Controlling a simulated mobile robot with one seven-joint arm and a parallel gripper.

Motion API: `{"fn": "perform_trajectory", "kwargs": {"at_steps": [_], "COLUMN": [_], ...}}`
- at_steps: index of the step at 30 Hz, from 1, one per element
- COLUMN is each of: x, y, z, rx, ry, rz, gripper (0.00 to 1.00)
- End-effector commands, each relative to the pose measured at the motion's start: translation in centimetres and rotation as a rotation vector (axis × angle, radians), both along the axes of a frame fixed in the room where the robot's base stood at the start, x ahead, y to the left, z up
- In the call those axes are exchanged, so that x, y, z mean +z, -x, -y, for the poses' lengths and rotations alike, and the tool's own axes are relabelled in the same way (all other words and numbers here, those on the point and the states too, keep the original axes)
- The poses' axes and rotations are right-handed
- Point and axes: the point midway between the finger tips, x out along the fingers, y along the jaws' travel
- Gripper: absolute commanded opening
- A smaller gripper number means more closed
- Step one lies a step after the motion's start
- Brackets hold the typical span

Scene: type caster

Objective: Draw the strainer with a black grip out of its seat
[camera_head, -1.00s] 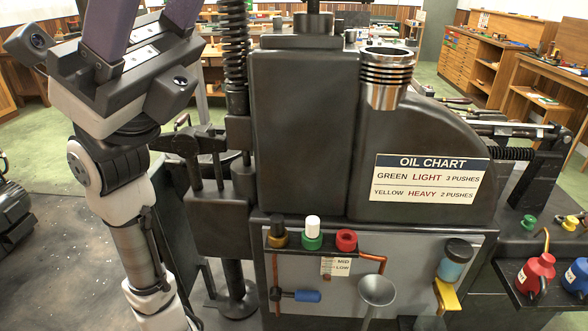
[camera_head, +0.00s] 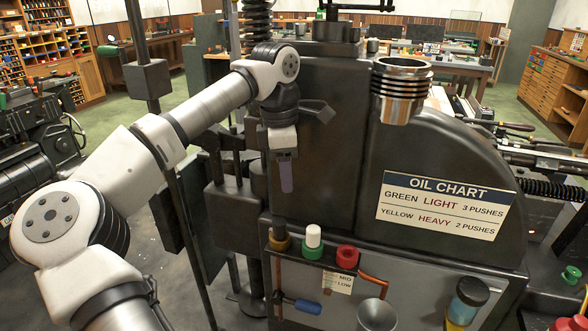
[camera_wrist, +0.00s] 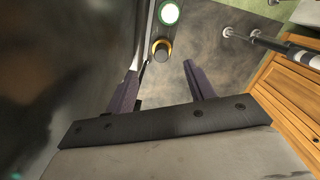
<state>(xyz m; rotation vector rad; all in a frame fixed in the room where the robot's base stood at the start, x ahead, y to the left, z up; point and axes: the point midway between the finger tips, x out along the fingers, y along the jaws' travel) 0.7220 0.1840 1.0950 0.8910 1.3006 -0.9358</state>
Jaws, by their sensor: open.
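The strainer's black grip (camera_head: 279,231) stands upright in an amber collar, leftmost of three fittings on the machine's front ledge. Its body below the collar is hidden. In the wrist view the round black grip (camera_wrist: 160,51) with its amber ring lies just beyond my fingertips, roughly between their lines. My gripper (camera_head: 287,188) points down above it, apart from it, close to the machine's dark front. In the wrist view my gripper (camera_wrist: 160,75) has its two purple fingers spread, with nothing between them.
A white knob in a green collar (camera_head: 313,237) stands right beside the strainer, then a red ring fitting (camera_head: 347,256). A copper pipe (camera_head: 373,287), a blue-handled valve (camera_head: 307,306) and a grey funnel (camera_head: 376,315) sit lower. The machine's dark housing (camera_head: 330,130) rises close behind.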

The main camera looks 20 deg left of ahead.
Motion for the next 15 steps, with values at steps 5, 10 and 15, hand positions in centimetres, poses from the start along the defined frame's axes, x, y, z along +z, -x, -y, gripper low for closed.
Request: {"fn": "perform_trajectory", "kwargs": {"at_steps": [5,10,15], "x": [-0.2,-1.6,-4.5], "y": [0.6,0.7,0.7], "z": [-2.2,-2.3,-2.2], "rx": [0.032,0.033,0.03], "ry": [-0.06,-0.062,-0.06], "rz": [-0.037,-0.044,-0.043], "gripper": [0.54,0.54,0.54]}}
